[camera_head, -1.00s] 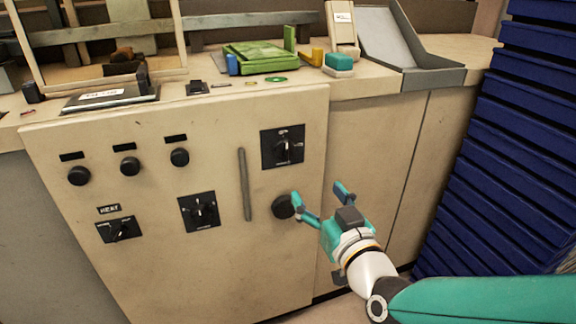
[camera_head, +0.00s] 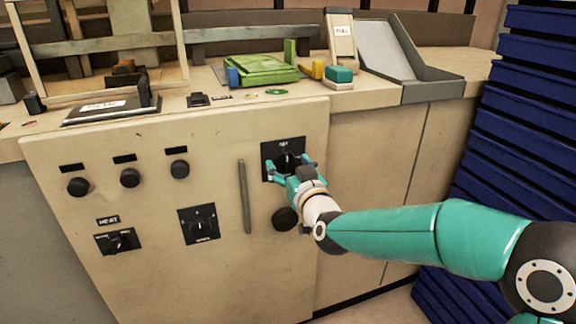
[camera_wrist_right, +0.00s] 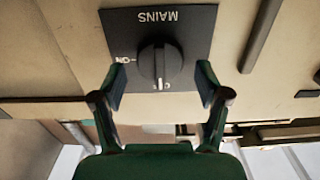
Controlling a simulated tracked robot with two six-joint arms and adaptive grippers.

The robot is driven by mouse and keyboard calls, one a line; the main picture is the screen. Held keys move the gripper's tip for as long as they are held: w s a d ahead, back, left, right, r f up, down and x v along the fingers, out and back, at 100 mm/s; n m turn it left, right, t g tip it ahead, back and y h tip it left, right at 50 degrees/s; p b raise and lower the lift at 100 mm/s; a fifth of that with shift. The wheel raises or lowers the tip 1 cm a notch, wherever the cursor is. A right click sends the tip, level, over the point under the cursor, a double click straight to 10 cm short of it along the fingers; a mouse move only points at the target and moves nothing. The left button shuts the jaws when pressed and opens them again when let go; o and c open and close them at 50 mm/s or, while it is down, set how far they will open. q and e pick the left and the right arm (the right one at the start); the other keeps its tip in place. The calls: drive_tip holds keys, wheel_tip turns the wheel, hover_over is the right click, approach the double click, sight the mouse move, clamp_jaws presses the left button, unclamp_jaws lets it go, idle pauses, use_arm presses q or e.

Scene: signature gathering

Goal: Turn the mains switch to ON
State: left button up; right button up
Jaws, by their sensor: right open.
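The mains switch is a round black knob (camera_wrist_right: 160,65) on a black plate marked MAINS (camera_wrist_right: 198,18), upside down in the right wrist view. The knob's white mark points to the picture's bottom, at a label only partly readable. ON is printed at the plate's left in that view. In the head view the plate (camera_head: 270,147) is at the cabinet panel's upper right, its knob partly hidden by my gripper. My right gripper (camera_head: 290,164) is open in front of it. In the wrist view its fingertips (camera_wrist_right: 161,80) are on either side of the knob, with gaps visible. My left gripper is not in view.
A vertical handle (camera_head: 245,197) is left of the gripper, and a round black knob (camera_head: 285,219) is below it. Other knobs and a HEAT switch (camera_head: 118,242) are further left. Blue stacked trays (camera_head: 520,130) stand at the right. A green object (camera_head: 262,70) lies on the counter.

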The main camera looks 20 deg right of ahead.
drive_tip(key=shift+w, duration=0.15)
drive_tip(key=shift+c, duration=0.4)
drive_tip(key=c, duration=1.1)
drive_tip(key=shift+o, duration=0.2)
drive_tip(key=m+b, duration=0.2)
drive_tip(key=b, duration=0.1)
drive_tip(key=shift+f+m, duration=0.2)
drive_tip(key=shift+m, duration=0.1)
drive_tip(key=m+b, duration=0.5)
drive_tip(key=shift+d+f, duration=0.1)
drive_tip(key=shift+d, duration=0.1)
drive_tip(key=m+b, duration=0.4)
drive_tip(key=m, duration=0.2)
drive_tip(key=shift+d, duration=0.15)
drive_tip(key=m+b, duration=0.2)
drive_tip(key=m, duration=0.2)
drive_tip(key=shift+f, duration=0.15)
drive_tip(key=shift+m, duration=0.3)
